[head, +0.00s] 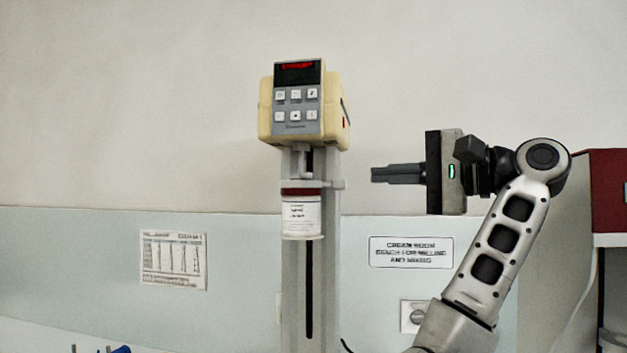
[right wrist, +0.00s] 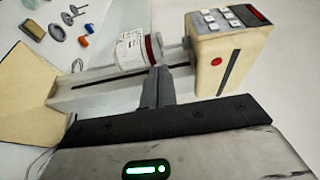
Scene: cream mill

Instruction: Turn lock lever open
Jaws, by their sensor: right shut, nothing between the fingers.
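The cream mill (head: 330,120) stands in the middle of the head view, its cream head with a keypad and red display on top of a grey column (head: 292,300). A white jar (head: 301,215) with a dark red band sits upright below the head. A small grey lever (head: 338,184) sticks out to the right of the column at the height of the jar's top. My right gripper (head: 373,174) is shut and empty, pointing left at the lever with a gap between them. In the right wrist view its fingers (right wrist: 157,75) overlap the column. My left gripper is not in view.
A printed sheet (head: 173,259) and a bench sign (head: 411,252) hang on the wall panel. A dark red and white unit (head: 610,190) stands at the far right. Small loose items, including an orange one (right wrist: 88,29), lie on the bench in the right wrist view.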

